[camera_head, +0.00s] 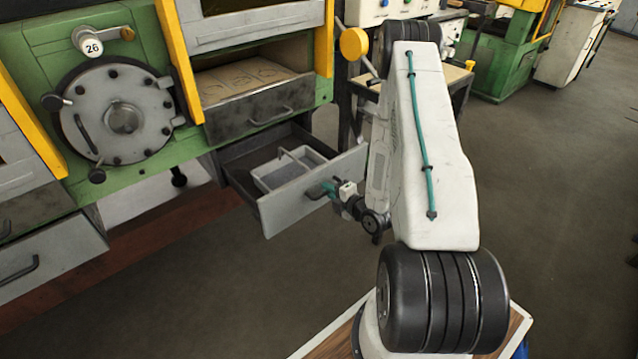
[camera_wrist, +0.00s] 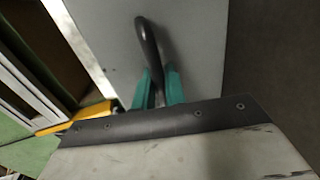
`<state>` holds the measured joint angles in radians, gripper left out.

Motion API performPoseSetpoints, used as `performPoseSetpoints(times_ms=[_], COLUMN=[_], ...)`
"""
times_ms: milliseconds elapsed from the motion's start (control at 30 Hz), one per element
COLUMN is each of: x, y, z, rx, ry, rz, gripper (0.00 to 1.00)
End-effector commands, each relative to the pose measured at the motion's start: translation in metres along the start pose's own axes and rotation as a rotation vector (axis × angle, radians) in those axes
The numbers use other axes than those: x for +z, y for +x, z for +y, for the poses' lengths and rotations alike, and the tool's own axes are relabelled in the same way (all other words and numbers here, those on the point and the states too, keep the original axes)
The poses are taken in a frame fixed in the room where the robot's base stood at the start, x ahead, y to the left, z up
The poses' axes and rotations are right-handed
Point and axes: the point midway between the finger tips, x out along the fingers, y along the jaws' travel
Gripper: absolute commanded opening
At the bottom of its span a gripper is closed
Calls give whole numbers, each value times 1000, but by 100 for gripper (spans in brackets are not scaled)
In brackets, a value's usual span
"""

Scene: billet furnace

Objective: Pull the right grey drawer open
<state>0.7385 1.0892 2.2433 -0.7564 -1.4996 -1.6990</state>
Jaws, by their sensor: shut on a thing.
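The right grey drawer (camera_head: 312,195) stands out from the green furnace body, open, with its inside showing in the head view. A light grey tray with a handle (camera_head: 290,171) sits inside it. My gripper (camera_head: 331,188) is at the drawer's front panel. In the wrist view my gripper's two teal fingers (camera_wrist: 158,88) are shut on the dark drawer handle (camera_wrist: 149,40), which stands out from the grey front panel (camera_wrist: 195,45). In the head view the handle is mostly hidden by the fingers.
A dark upper drawer (camera_head: 262,110) is above the open one. A round hatch (camera_head: 120,115) and another grey drawer (camera_head: 45,262) are to the left. A bench (camera_head: 455,82) stands behind my arm. The floor (camera_head: 230,290) in front is clear.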

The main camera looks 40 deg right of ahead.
Motion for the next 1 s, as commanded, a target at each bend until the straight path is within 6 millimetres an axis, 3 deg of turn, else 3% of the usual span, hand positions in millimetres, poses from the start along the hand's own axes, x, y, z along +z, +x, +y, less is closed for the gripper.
performPoseSetpoints(times_ms=[100,333,833,900,1000], x=[3,2,1,2,1], y=[-19,-41,-47,-47,-47], z=[-4,-8,-9,-9,-10], rx=[1,1,3,3,2], ry=[0,-3,-4,-4,-4], rz=[-10,-9,-6,-6,-4], gripper=[0,0,0,26,30])
